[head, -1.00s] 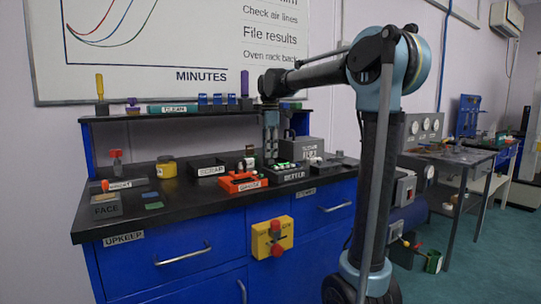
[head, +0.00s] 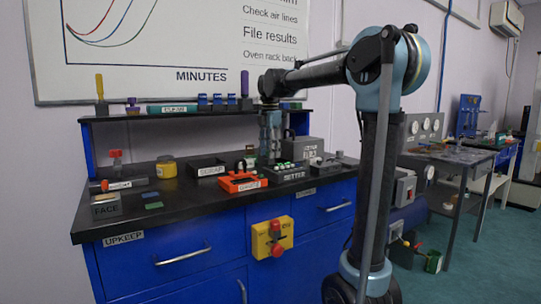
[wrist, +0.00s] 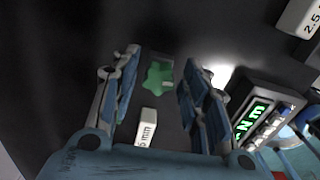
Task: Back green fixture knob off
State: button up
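The green knob (wrist: 158,78) is a lobed shape on a small grey fixture, seen in the wrist view between the fingertips. My gripper (wrist: 160,72) is open, with one finger to each side of the knob and a gap visible on both sides. I cannot tell how far above the knob the fingertips are. In the head view my gripper (head: 270,155) points down over the bench behind the SETTER unit (head: 290,174). The green knob cannot be made out there.
A white size label (wrist: 146,127) lies near the fixture. The lit green display (wrist: 252,118) is close to the right finger. A white block (wrist: 298,18) is at upper right. In the head view, an orange tray (head: 243,183) stands in front of my gripper, with a shelf (head: 200,113) behind.

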jog(key=m, duration=0.4)
jog(key=shift+m, duration=0.3)
jog(key=m, duration=0.4)
jog(key=shift+s+m, duration=0.1)
jog(key=shift+m, duration=0.2)
jog(key=m, duration=0.4)
jog(key=shift+m, duration=2.6)
jog(key=c, duration=0.9)
